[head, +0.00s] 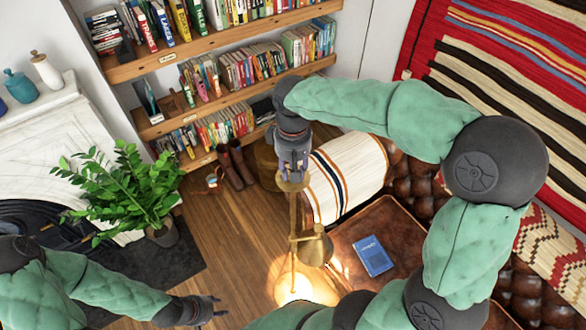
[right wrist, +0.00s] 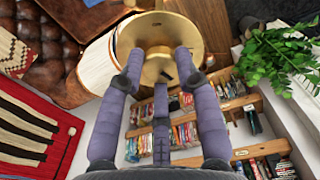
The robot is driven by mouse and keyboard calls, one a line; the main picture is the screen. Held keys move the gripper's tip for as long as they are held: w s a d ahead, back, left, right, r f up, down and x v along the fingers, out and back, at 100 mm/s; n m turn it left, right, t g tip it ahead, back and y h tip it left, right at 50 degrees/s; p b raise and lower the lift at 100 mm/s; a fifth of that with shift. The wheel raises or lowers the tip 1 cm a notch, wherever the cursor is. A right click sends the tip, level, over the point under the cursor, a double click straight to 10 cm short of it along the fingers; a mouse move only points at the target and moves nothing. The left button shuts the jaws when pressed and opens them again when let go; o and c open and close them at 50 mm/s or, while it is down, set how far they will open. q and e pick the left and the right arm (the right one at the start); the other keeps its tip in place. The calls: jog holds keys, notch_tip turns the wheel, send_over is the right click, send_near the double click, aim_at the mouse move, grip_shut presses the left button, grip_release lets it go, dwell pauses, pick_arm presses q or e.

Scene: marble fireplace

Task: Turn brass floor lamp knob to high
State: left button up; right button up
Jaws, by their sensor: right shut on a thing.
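The brass floor lamp (head: 293,215) stands on the wood floor in the middle of the head view, with a brass shade (head: 316,249) on its side and a bright glow low down. My right gripper (head: 291,172) points down at the round brass piece on top of the pole, which looks like the knob. In the right wrist view this brass disc (right wrist: 155,32) lies at the fingertips of my right gripper (right wrist: 158,72), which is shut on it. A small dark mark shows near its edge. Its setting cannot be read. My left gripper (head: 208,309) is open and empty, low at the left.
A brown leather table (head: 352,235) with a blue book (head: 373,256) stands right of the lamp. A striped cushion or throw (head: 345,178) and leather sofa lie behind it. Bookshelves (head: 205,48) are behind.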

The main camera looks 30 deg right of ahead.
jog(key=m, duration=0.4)
jog(key=shift+f, duration=0.1)
jog(key=shift+d+m+b, duration=0.15)
jog(key=shift+m+b, duration=0.3)
jog(key=shift+m, duration=1.75)
jog(key=o, duration=1.1)
jog(key=shift+o, duration=0.3)
jog(key=shift+w+d, duration=0.1)
jog(key=shift+w, duration=0.05)
notch_tip(320, 180, up, 12)
